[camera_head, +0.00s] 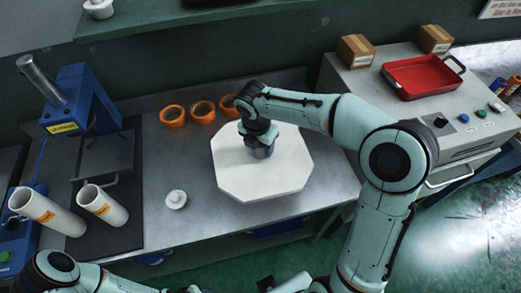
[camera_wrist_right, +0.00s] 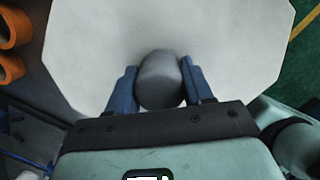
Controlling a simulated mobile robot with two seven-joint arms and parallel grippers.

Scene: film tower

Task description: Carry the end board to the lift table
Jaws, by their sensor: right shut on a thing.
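The end board appears to be the white eight-sided board (camera_head: 262,180) with a grey knob at its middle, over the metal bench in the head view. It also fills much of the right wrist view (camera_wrist_right: 230,45). My right gripper (camera_head: 260,148) is above the board, its two blue fingers shut on the grey knob (camera_wrist_right: 162,80), one on each side. Whether the board touches the bench is hard to tell. A blue stand (camera_head: 75,105) with a small yellow label is at the left; its lettering is too small to read. My left gripper is out of view; only part of that arm shows.
Several orange rings (camera_head: 173,116) stand behind the board. Two white labelled tubes (camera_head: 103,205) and a small white knobbed piece (camera_head: 176,199) are to its left. A pale machine (camera_head: 365,92) with a red tray (camera_head: 421,77) and cardboard boxes (camera_head: 355,50) stands at the right.

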